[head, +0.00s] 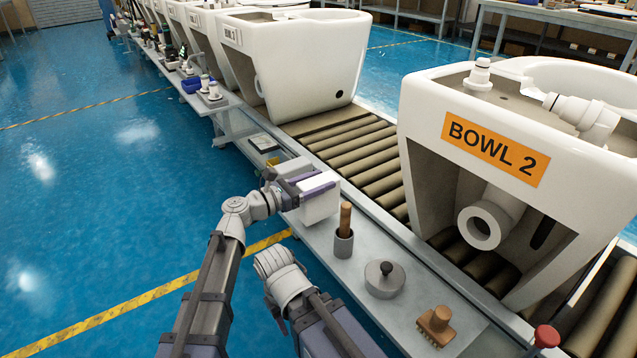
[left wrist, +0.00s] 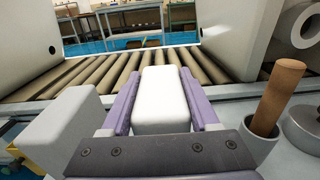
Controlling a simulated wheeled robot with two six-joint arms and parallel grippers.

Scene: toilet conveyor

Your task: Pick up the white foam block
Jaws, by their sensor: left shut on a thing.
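The white foam block (head: 321,207) is at my left gripper in the head view, over the grey side shelf beside the conveyor. In the left wrist view the block (left wrist: 162,92) sits between the two purple fingers, with its top and near face showing. My left gripper (left wrist: 163,100) is shut on it. In the head view the left gripper (head: 312,187) partly covers the block, and I cannot tell whether its underside touches the shelf. My right arm shows at the bottom, but its gripper is not in view.
A pale grey block (left wrist: 62,132) stands close left of the gripper. A cup with a wooden handle (head: 343,240), a round lidded disc (head: 384,279) and a wooden brush (head: 436,326) stand along the shelf. The BOWL 2 toilet (head: 490,150) stands on the roller conveyor (head: 365,160).

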